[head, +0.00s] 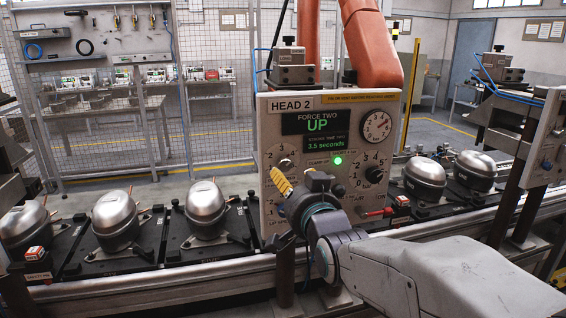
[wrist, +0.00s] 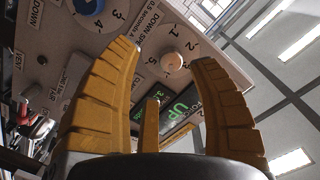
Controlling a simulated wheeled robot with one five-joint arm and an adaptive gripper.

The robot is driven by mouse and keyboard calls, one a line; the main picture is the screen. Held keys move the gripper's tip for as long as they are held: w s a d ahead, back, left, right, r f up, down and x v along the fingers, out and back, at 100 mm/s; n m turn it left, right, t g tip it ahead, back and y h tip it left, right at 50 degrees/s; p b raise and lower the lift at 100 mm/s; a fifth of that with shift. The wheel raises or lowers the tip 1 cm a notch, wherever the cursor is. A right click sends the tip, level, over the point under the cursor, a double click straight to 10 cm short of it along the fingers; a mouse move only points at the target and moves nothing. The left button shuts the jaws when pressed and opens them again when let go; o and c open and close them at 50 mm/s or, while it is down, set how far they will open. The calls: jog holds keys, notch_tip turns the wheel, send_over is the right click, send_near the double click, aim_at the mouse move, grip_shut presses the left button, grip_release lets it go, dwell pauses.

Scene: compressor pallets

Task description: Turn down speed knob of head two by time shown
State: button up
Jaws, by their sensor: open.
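The HEAD 2 panel (head: 330,215) stands upright in front of me. Its display (head: 317,123) reads FORCE TWO UP, and a smaller one (head: 326,143) reads STROKE TIME TWO, 3.5 seconds. A white knob (head: 285,163) sits on a numbered dial at the panel's left. In the wrist view this white knob (wrist: 172,61) shows beside a partly cut-off label starting DOWN SP, with 0.5 seconds below. My gripper (head: 279,180) has yellow fingers and is open and empty before the panel's left side. In the wrist view the knob appears between my fingertips (wrist: 165,55); contact is not visible.
A black knob (head: 375,174), a round gauge (head: 376,126) and a lit green lamp (head: 337,160) are on the panel. A blue knob (wrist: 88,5) is near the white one. Metal compressors (head: 118,220) stand on pallets (head: 160,245) along the line.

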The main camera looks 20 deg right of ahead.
aim_at(285, 165)
jog(key=n, duration=0.3)
jog(key=r+n, duration=0.1)
jog(key=n, duration=0.2)
jog(key=w+n, duration=0.1)
jog(key=n, duration=0.2)
jog(key=shift+r+n+t, duration=0.3)
jog(key=shift+r+t, duration=0.05)
jog(key=shift+t, duration=0.05)
jog(key=shift+w+p, duration=1.15)
jog(key=shift+w, duration=2)
grip_shut()
